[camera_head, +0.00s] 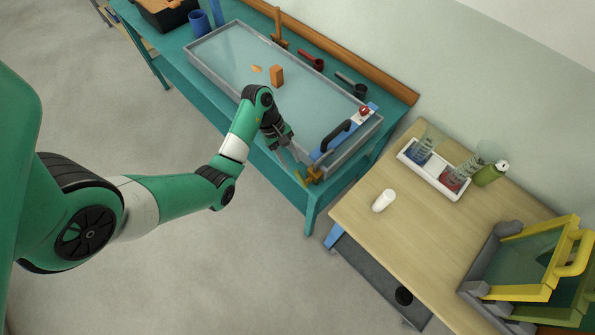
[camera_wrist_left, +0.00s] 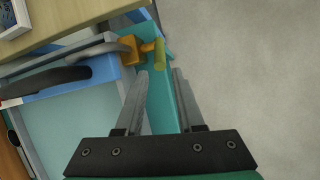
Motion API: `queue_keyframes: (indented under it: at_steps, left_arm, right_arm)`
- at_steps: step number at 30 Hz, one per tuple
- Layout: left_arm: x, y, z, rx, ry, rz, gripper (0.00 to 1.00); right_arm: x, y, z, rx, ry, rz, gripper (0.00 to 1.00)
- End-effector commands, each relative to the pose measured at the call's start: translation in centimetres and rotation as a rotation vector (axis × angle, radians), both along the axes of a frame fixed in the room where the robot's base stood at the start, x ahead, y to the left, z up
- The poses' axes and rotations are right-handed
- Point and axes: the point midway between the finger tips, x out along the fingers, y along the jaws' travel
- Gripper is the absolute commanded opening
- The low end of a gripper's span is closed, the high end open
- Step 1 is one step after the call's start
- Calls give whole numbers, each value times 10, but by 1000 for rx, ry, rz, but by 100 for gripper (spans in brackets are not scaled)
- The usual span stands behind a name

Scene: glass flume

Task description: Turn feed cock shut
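The feed cock (camera_head: 315,174) is an orange fitting at the near right corner of the flume, with a yellow lever. In the left wrist view the orange body (camera_wrist_left: 131,50) and the yellow lever (camera_wrist_left: 160,54) lie just beyond my fingertips. My left gripper (camera_head: 296,162) is beside the cock, over the bench edge. In the left wrist view its two fingers (camera_wrist_left: 161,73) are apart with nothing between them, and the lever lies ahead of the gap. Contact with the lever does not show. My right gripper is in neither view.
The flume (camera_head: 235,88) holds pale liquid and orange blocks. A blue crosspiece (camera_head: 326,151) with a black handle (camera_head: 336,135) spans its right end. The wooden table (camera_head: 415,215) at right carries a white cup (camera_head: 383,201) and a white tray (camera_head: 406,157). Open floor lies in front.

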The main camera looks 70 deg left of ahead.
Motion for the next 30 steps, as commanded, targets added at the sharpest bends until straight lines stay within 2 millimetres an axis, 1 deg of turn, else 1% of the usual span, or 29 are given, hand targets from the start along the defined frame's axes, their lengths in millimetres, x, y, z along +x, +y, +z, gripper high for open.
queue_keyframes:
  at_steps: [1,6,12,21,23,27,28,30]
  left_arm:
    - [3,-4,-23,0,-2,-4,37]
    - [11,-15,-50,0,-1,-3,37]
    - [16,-23,-65,-1,0,-1,37]
    - [17,-25,-67,-1,-1,0,37]
    - [17,-25,-67,-1,-1,0,28]
    - [17,-24,-67,-1,0,0,3]
    - [17,-24,-67,-1,0,0,0]
    - [17,-24,-67,-1,0,0,0]
  right_arm:
    - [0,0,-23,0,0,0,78]
    - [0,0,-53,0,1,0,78]
    - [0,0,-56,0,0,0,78]
    - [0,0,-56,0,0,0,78]
    - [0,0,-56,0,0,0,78]
    - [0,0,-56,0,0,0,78]
    - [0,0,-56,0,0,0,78]
    - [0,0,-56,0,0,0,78]
